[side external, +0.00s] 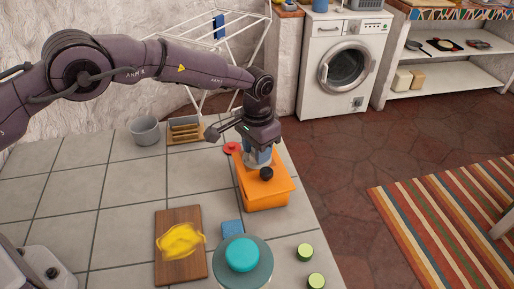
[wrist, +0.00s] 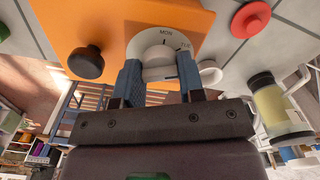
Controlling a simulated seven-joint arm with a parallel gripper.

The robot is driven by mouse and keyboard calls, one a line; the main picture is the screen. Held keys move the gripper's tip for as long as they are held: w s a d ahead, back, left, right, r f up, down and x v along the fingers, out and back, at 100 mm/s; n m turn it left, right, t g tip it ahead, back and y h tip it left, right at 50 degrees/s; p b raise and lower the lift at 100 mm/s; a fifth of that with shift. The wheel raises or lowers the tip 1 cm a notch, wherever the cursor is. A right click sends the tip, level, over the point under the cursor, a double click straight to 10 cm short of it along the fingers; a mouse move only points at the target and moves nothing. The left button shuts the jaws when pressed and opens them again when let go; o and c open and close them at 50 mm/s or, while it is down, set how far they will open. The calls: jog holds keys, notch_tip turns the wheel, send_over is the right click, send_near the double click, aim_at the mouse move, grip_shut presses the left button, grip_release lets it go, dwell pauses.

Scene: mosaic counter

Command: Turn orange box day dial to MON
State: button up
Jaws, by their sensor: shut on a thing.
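The orange box (side external: 266,195) stands near the right edge of the tiled counter. Its top also shows in the wrist view (wrist: 120,25). A white round day dial (wrist: 160,50) sits on it, with MON printed at its upper side and another label, seemingly TUE, to the right of that. A short dark mark shows close to MON; I cannot tell exactly where the dial points. My gripper (wrist: 160,70) points down at the box and is shut on the dial's knob, one blue-padded finger each side. In the side view my gripper (side external: 258,158) hides the dial.
A black knob (wrist: 86,62) stands up from the box beside my fingers. A red disc (side external: 231,148) lies just left of the box. A teal round piece (side external: 242,254), a blue square (side external: 232,229) and a board with yellow cloth (side external: 180,245) lie nearer the front.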

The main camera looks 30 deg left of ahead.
jog(key=n, duration=0.6)
jog(key=shift+n, duration=3.5)
jog(key=o, duration=0.9)
jog(key=shift+o, duration=0.2)
notch_tip(320, 180, up, 13)
